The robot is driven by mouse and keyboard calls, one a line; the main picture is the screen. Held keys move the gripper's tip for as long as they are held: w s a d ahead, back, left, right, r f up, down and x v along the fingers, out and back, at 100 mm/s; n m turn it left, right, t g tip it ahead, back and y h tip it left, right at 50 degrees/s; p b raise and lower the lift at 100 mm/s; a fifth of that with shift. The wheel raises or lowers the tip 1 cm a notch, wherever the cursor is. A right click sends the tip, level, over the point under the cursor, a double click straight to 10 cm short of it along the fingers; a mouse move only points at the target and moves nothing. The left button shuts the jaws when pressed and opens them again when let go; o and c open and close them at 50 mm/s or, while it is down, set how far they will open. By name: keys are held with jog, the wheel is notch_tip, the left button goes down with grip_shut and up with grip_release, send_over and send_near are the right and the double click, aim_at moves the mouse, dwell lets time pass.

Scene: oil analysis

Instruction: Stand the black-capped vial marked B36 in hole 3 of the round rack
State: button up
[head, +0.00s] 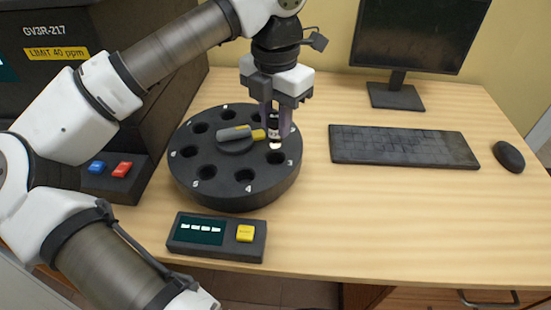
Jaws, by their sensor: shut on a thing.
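The round rack (184,183) is a black disc on the desk with a ring of holes and small white numbers. Hole 3 (277,158) is at its right front, and its opening looks empty. My gripper (276,131) points down over the right side of the rack and is shut on a small vial (274,143). The vial looks upright, with a dark upper part and a pale lower end showing between the fingers. Its lower end shows just behind hole 3 in the picture; its height above the rack is hard to tell. Its marking is not readable.
A grey and yellow piece (236,133) sits at the rack's centre, close to the fingers. A small display box (215,252) with a yellow button stands in front. A dark machine (140,100) is at left, a keyboard (403,146) at right.

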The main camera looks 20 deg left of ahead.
aim_at(276, 145)
jog(key=shift+f+b, duration=1.55)
jog(key=shift+f, duration=1.45)
jog(key=shift+f+b, duration=0.3)
jog(key=shift+f, duration=0.05)
jog(key=o, duration=1)
jog(key=shift+r, duration=0.1)
notch_tip(276, 145, up, 12)
jog(key=shift+r+p, duration=0.25)
jog(key=shift+p, duration=0.75)
